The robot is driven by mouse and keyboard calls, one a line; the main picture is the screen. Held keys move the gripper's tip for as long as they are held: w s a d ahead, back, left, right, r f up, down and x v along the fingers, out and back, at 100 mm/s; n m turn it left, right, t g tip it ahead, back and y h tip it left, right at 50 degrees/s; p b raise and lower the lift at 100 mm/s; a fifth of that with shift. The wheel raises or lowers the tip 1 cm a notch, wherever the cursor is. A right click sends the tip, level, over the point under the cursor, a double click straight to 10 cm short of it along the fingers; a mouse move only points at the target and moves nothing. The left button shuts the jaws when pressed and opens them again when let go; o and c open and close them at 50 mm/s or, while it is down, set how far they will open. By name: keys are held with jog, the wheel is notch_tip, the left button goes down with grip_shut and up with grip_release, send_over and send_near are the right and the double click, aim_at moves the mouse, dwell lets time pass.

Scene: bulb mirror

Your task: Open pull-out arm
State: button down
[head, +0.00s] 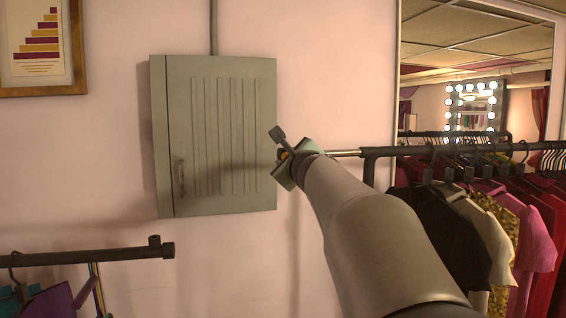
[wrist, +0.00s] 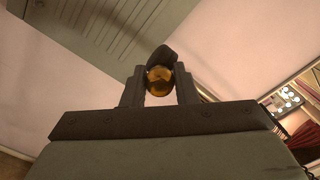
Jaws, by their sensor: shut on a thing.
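The pull-out arm (head: 345,153) is a thin shiny rod that sticks out to the left from the dark end of the right clothes rack (head: 385,152). My gripper (head: 283,156) is at its left end and covers part of it. In the wrist view, my gripper (wrist: 160,88) is shut on a round amber-coloured end piece (wrist: 160,80) between its two dark fingers. A dark knob (head: 277,133) stands out above the fingers; it also shows in the wrist view (wrist: 163,56). A length of bare rod shows between my gripper and the rack.
A grey-green wall cabinet (head: 215,135) hangs just left of my gripper, its door shut. Clothes on hangers (head: 480,225) fill the right rack, below a large mirror (head: 450,60). Another rack's bar (head: 90,257) is at lower left. Bare pink wall lies between.

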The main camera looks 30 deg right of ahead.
jog(key=shift+a, duration=0.2)
jog(key=c, duration=1.1)
grip_release()
jog(key=shift+c, duration=0.2)
jog(key=v, duration=1.2)
